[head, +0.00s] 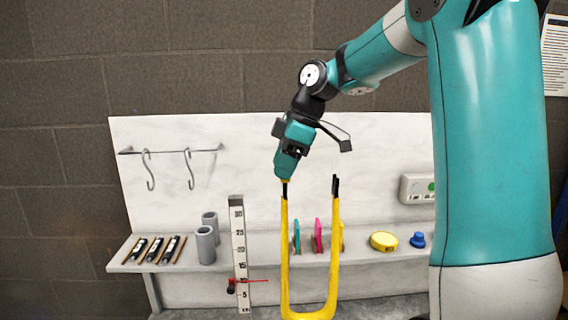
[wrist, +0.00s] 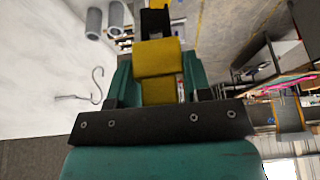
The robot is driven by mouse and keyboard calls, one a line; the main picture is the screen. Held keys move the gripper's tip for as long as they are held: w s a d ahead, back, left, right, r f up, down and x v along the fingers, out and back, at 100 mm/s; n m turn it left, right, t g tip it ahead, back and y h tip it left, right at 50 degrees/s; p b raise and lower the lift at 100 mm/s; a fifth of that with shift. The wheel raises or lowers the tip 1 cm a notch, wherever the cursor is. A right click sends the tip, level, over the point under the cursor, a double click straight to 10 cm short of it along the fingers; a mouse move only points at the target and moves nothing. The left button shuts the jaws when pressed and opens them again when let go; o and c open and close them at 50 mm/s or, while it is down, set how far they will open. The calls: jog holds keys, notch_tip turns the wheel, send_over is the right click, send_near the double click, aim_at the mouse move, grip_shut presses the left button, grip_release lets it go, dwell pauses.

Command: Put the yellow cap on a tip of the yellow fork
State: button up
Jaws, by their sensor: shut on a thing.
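The yellow fork (head: 284,250) stands upright as a U with two black tips. Its right tip (head: 335,186) is bare. My gripper (head: 285,177) points down just above the left tip (head: 285,191). In the wrist view, my gripper's teal fingers (wrist: 158,82) are shut on the yellow cap (wrist: 157,58). The black tip (wrist: 155,22) lies straight beyond the cap, in line with it. I cannot tell whether the cap only touches the tip or sits partly over it. The fingers mostly hide the cap in the head view.
A shelf (head: 375,250) behind the fork holds grey tubes (head: 205,245), black markers (head: 155,249), a yellow tape roll (head: 383,241) and a blue knob (head: 417,240). A scale ruler (head: 239,250) stands left of the fork. Hooks (head: 150,170) hang on the white back panel.

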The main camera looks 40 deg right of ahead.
jog(key=shift+f+b, duration=1.25)
jog(key=shift+f, duration=0.15)
jog(key=o, duration=1)
jog(key=shift+c, duration=0.2)
jog(key=p+v, duration=0.7)
jog(key=v, duration=1)
jog(key=shift+r+p, duration=0.25)
jog(key=shift+p, duration=0.1)
jog(key=shift+d, duration=0.1)
